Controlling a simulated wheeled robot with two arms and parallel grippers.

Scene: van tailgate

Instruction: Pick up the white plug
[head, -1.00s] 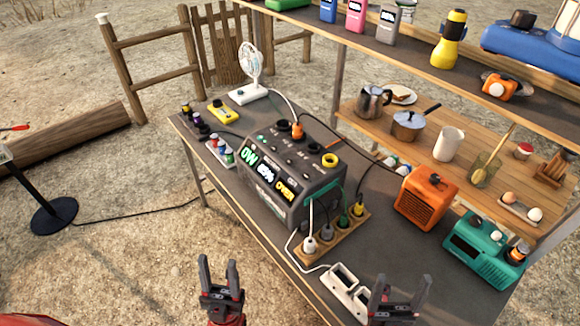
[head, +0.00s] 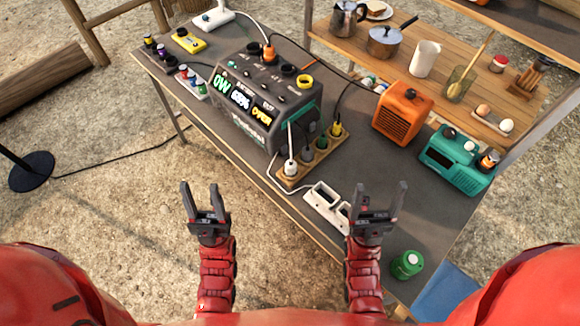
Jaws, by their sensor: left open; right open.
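The white plug (head: 290,168) stands upright at the left end of the wooden strip (head: 327,157) in front of the power station (head: 243,105). A white cable runs from near it down to a white outlet block (head: 322,206) at the table's front edge. My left gripper (head: 200,190) is open and empty, left of the table's front edge and apart from the plug. My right gripper (head: 380,190) is open and empty, over the table to the right of the outlet block and partly covering it. Neither touches the plug.
Black, green and yellow-topped plugs stand beside the white plug on the strip. An orange heater (head: 402,112), a teal radio (head: 457,160) and a green canister (head: 407,264) stand to the right. Grey tabletop (head: 360,165) is clear between the strip and the radio.

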